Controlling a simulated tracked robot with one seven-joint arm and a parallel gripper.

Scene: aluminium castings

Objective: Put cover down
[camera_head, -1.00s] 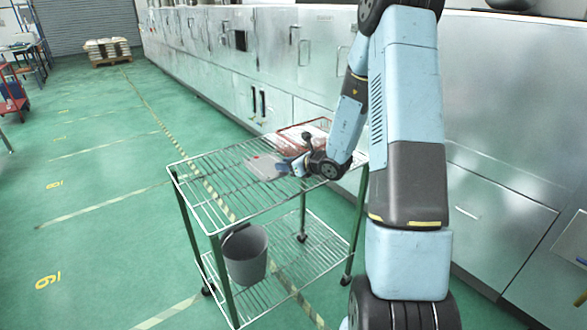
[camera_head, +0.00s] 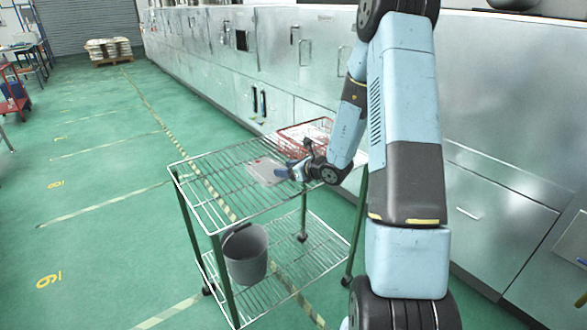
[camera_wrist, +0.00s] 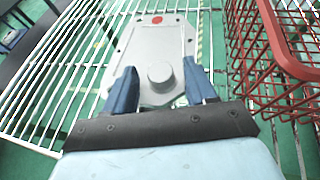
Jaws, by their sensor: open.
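The cover (camera_wrist: 152,45) is a flat grey metal plate with a round boss and a red dot. It lies on the wire top shelf of the cart (camera_head: 215,190), and it also shows in the head view (camera_head: 266,171). My gripper (camera_wrist: 162,88) is open, with one blue finger on each side of the cover's near end, by the boss. In the head view my gripper (camera_head: 287,171) is low over the shelf at the cover's right end. I cannot tell whether the fingers touch the cover.
A red wire basket (camera_wrist: 272,60) stands on the shelf close to the right of the cover; it also shows in the head view (camera_head: 300,136). The shelf's left part is bare. A grey bucket (camera_head: 245,256) stands on the lower shelf. Metal cabinets (camera_head: 270,60) line the wall behind.

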